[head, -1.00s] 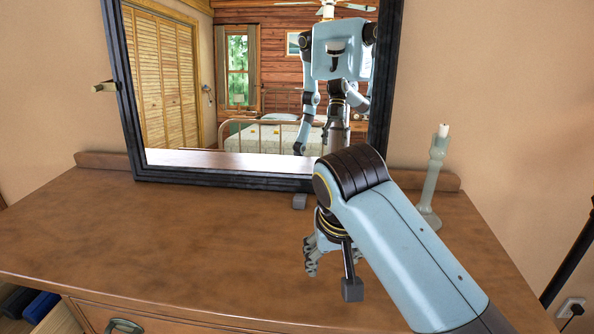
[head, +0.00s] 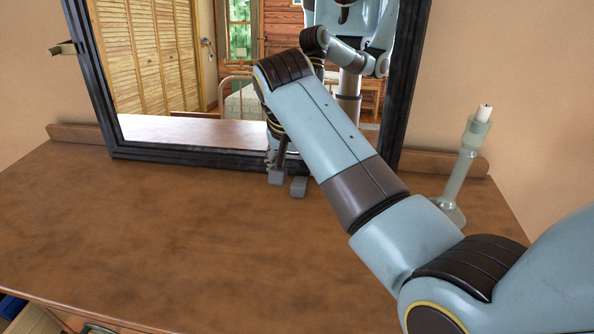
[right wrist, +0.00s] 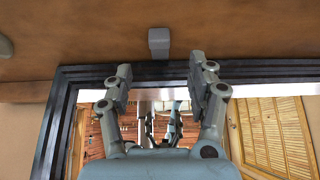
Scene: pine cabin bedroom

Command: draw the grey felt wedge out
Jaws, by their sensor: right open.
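The grey felt wedge (head: 298,187) is a small block on the dresser top, at the lower edge of the dark mirror frame (head: 205,173). In the right wrist view the wedge (right wrist: 159,42) sticks out from the frame's edge; whether part of it lies under the frame is hidden. My right gripper (right wrist: 162,80) is open and empty, its two fingers apart over the frame, with the wedge ahead of the gap between them. In the head view the right gripper (head: 275,160) is close to the wedge's left, mostly hidden behind my forearm. My left gripper is not in view.
A pale green candlestick (head: 463,172) with a white candle stands to the right on the wooden dresser top (head: 150,235). The mirror (head: 165,75) leans behind and reflects the room and me. The dresser's left and front are clear.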

